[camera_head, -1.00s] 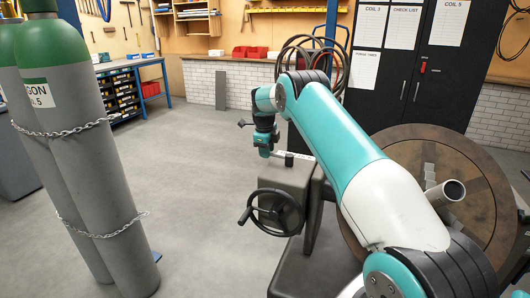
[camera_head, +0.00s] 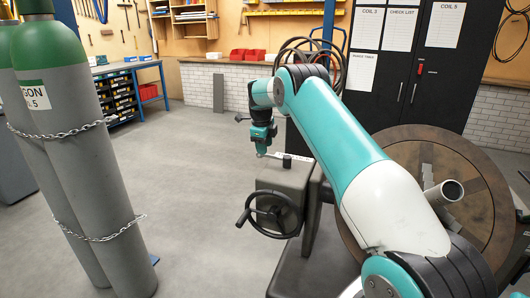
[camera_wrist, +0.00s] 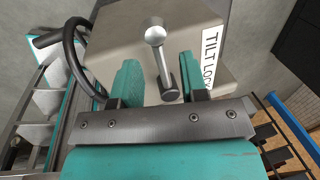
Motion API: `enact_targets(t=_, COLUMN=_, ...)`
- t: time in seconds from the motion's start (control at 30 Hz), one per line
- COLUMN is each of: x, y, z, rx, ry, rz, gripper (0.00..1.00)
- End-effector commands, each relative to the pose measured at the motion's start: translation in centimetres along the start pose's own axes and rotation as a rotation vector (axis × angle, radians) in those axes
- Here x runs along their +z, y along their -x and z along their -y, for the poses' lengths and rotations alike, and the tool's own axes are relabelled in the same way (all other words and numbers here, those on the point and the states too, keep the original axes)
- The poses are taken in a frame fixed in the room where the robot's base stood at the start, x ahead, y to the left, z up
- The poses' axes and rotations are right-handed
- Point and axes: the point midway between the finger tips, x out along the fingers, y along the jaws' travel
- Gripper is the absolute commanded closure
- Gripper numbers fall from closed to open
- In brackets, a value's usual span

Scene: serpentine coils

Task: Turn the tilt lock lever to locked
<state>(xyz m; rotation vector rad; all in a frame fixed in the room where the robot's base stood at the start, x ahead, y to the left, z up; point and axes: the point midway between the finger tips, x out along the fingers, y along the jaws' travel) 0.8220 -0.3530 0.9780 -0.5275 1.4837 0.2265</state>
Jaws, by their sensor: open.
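The tilt lock lever (camera_wrist: 162,65) is a silver rod with a bright round end and a dark cylindrical end. It is on the grey gearbox housing (camera_wrist: 110,45), beside a white TILT LOCK label (camera_wrist: 210,55). In the wrist view my gripper (camera_wrist: 158,78) is open, with one teal finger on each side of the lever. Gaps show on both sides, and I see no clear grip on it. In the head view my gripper (camera_head: 262,150) is just above the left top edge of the housing (camera_head: 283,178); the lever is too small to make out clearly there.
A black handwheel (camera_head: 270,214) sticks out from the front of the housing. A round brown table (camera_head: 485,190) with a pipe stub (camera_head: 444,194) is at right. Chained gas cylinders (camera_head: 80,170) stand at left. The floor between is clear.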

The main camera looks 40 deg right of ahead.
Motion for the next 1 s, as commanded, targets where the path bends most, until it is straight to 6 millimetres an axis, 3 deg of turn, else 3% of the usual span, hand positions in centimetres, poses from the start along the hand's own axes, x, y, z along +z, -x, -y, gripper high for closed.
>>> enact_targets(t=0.3, x=0.0, y=8.3, z=0.1, rx=-0.005, ry=-0.002, rz=0.003, gripper=0.6)
enact_targets(t=0.5, x=0.0, y=12.5, z=0.1, rx=-0.003, ry=-0.003, rz=0.002, gripper=0.6)
enact_targets(t=0.7, x=-0.1, y=14.4, z=0.1, rx=-0.002, ry=-0.003, rz=0.0, gripper=0.6)
enact_targets(t=1.0, x=-0.1, y=14.6, z=0.1, rx=-0.001, ry=-0.003, rz=0.0, gripper=0.6)
